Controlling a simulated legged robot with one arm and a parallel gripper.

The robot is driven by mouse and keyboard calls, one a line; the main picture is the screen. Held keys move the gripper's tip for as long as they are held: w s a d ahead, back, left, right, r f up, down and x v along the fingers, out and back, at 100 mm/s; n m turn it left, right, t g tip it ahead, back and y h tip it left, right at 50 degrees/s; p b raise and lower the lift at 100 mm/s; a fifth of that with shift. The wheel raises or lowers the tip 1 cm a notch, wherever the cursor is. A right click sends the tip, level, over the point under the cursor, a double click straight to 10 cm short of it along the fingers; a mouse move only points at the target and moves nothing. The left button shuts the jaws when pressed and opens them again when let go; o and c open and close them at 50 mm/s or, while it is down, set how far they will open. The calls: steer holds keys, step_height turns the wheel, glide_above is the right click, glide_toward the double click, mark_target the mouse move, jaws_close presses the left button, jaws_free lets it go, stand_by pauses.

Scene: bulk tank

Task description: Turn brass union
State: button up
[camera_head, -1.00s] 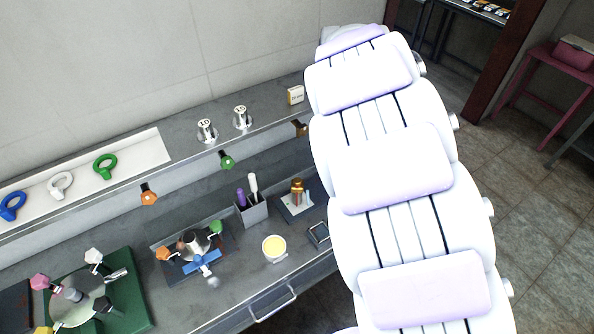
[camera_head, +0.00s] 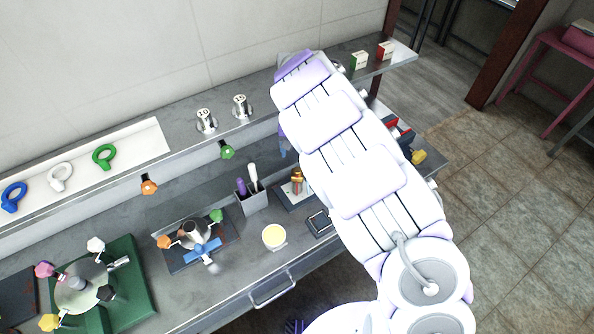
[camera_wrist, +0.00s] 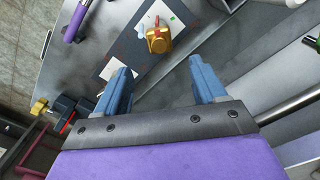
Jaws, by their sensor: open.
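The brass union (camera_head: 297,182) is a small gold-brown fitting standing on a dark plate with white paper, on the lower bench just left of my arm. In the wrist view the brass fitting (camera_wrist: 159,41) shows gold with a red, narrow part on top. My gripper (camera_wrist: 158,70) has two blue fingers, spread apart and empty. The fitting appears beyond the fingertips, between their lines, not touched. In the head view my gripper is mostly hidden behind my white arm; only a bluish part shows at its left edge.
A small dark tray (camera_head: 319,223) lies in front. Green (camera_head: 227,151) and orange (camera_head: 149,187) knobs project from the shelf face. A red-and-blue item with a yellow knob (camera_head: 418,157) is at right.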

mark_target(297, 169)
step_height(297, 169, down, 11)
steer(key=shift+r+b, duration=0.2)
steer(key=shift+b, duration=0.15)
steer(key=c, duration=1.1)
